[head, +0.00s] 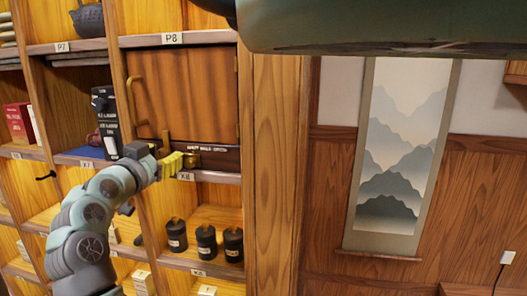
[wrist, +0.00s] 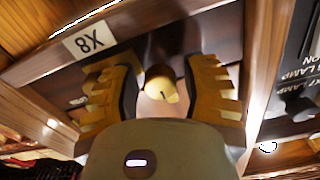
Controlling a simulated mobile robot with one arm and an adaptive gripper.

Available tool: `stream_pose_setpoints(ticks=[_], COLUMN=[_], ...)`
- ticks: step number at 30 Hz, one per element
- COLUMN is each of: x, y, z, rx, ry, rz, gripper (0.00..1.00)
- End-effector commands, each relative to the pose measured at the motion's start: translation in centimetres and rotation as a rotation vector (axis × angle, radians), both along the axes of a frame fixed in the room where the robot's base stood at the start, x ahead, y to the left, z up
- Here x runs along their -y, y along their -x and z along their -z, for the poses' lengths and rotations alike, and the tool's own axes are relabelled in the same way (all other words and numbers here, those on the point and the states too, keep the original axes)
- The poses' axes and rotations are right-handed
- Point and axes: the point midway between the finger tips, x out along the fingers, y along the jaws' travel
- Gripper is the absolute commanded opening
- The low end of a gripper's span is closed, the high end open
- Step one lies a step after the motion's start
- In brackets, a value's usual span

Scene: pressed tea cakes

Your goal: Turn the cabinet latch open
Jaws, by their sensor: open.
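The wooden cabinet door (head: 187,95) is closed in the shelf under the P8 label, with a curved brass handle (head: 130,100) along its left side. The brass latch (head: 193,160) sits on the dark strip below the door, just above the X8 label. In the wrist view a rounded brass knob (wrist: 163,86) shows between my fingers. My gripper (head: 176,163) is at the latch, and its ridged yellow fingers stand apart on either side of the knob in the wrist view (wrist: 165,90). Gaps show beside the knob; its base is partly hidden.
Three black canisters (head: 206,243) stand on the shelf below. A dark box (head: 105,115) and red books (head: 18,122) stand in compartments to the left. A wooden post (head: 275,180) is right of the cabinet, then a wall with a hanging scroll (head: 400,150).

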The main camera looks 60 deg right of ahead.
Motion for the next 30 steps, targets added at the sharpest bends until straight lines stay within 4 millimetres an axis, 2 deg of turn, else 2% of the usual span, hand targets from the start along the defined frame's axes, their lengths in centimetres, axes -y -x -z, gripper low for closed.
stream_pose_setpoints(ticks=[2,3,17,30], x=[0.09,0.09,0.02,0.02], y=[0.10,0.10,0.05,0.05], z=[0.02,0.02,0.04,0.42], rx=[0.000,-0.001,-0.001,-0.059], ry=[-0.001,0.000,-0.001,0.021], rz=[0.003,0.003,0.002,0.002], gripper=[0.45,0.48,0.01,0.00])
